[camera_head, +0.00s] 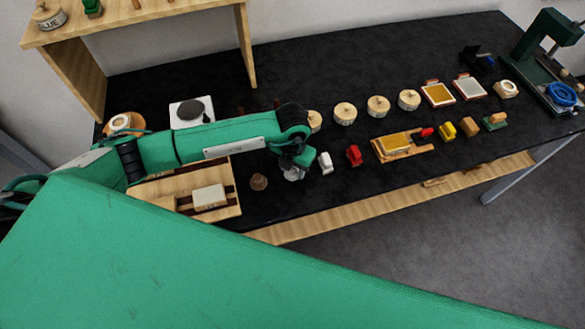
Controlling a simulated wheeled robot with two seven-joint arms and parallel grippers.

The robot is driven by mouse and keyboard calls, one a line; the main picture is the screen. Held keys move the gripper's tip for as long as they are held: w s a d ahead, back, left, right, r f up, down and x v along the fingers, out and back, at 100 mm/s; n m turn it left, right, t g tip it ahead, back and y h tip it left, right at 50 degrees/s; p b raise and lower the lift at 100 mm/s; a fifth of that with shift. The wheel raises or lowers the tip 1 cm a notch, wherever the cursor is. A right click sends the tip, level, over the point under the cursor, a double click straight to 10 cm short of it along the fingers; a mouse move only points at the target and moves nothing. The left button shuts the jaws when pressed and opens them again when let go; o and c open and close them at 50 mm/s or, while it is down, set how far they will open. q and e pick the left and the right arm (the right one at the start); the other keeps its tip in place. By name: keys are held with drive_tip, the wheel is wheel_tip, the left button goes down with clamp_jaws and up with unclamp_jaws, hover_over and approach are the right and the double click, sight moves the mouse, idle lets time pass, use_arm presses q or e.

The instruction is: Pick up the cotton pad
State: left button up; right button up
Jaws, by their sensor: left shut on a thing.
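My left arm reaches in from the left over the black worktop. Its gripper (294,170) points down near the worktop's front edge. It is shut on a small whitish thing, which I take to be the cotton pad (293,175). The fingers hide most of it, and I cannot tell whether it still touches the worktop. My right gripper is not in view.
A small white block (325,162) and a red block (353,155) stand just right of the gripper. A brown knob (259,182) stands to its left, beside a wooden tray (230,207). Several round lidded pots (345,113) line the back.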

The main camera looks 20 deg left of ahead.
use_arm(q)
wheel_tip(320, 180, up, 20)
drive_tip(key=b, duration=0.5)
drive_tip(key=shift+f, duration=0.1)
drive_tip(key=o, duration=0.4)
drive_tip(key=c, duration=0.3)
drive_tip(key=shift+f, duration=0.1)
drive_tip(key=shift+c, duration=0.2)
